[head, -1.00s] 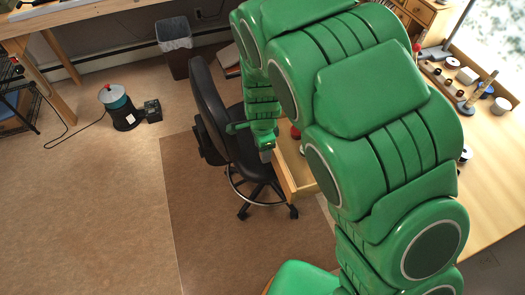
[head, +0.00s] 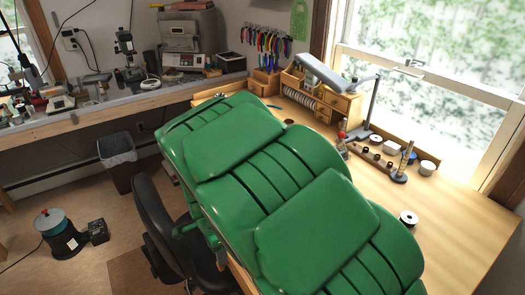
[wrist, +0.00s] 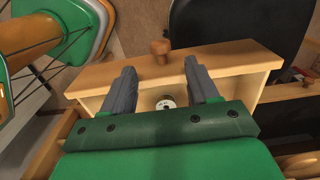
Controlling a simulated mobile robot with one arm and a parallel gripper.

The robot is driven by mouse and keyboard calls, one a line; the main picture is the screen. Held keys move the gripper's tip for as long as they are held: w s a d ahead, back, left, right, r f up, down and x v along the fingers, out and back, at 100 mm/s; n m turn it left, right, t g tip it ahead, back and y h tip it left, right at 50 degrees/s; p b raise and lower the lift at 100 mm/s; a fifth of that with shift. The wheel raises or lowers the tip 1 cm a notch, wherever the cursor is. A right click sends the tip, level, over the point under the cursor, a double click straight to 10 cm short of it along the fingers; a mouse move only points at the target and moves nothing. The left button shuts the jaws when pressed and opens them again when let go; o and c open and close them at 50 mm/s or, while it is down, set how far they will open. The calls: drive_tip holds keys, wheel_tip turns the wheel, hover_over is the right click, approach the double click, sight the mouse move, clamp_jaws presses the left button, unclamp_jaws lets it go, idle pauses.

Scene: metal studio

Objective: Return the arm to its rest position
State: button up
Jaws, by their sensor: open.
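My green arm (head: 315,225) fills the lower middle of the head view, and its gripper end is hidden there. In the wrist view my gripper (wrist: 160,67) is open, with its two dark fingers apart and nothing between the tips. The fingers point over an open wooden drawer (wrist: 240,60) with a round wooden knob (wrist: 160,47). A small round spool-like object (wrist: 165,101) lies inside the drawer, seen between the fingers. I cannot tell whether the fingers touch the drawer.
A wooden workbench (head: 465,215) runs along the window on the right, with a black-and-white spool (head: 408,218) on it. A black office chair (head: 160,215) stands left of my arm. A grey bin (head: 118,160) and a pot-like device (head: 58,235) stand on the floor.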

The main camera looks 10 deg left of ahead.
drive_tip(key=d+r+n, duration=0.2)
drive_tip(key=d+r, duration=0.6)
drive_tip(key=d, duration=0.3)
drive_tip(key=d+r+n, duration=0.2)
drive_tip(key=d+r, duration=0.7)
drive_tip(key=d, duration=0.2)
drive_tip(key=s+d+r+n+g, duration=0.1)
drive_tip(key=s+d+r+n, duration=0.1)
drive_tip(key=s+d, duration=0.6)
drive_tip(key=s+d+r+n, duration=0.2)
drive_tip(key=s+d, duration=0.6)
drive_tip(key=s, duration=0.4)
drive_tip(key=shift+s+d+r+n+g, duration=0.25)
drive_tip(key=shift+s+n+g, duration=0.15)
drive_tip(key=shift+n, duration=0.1)
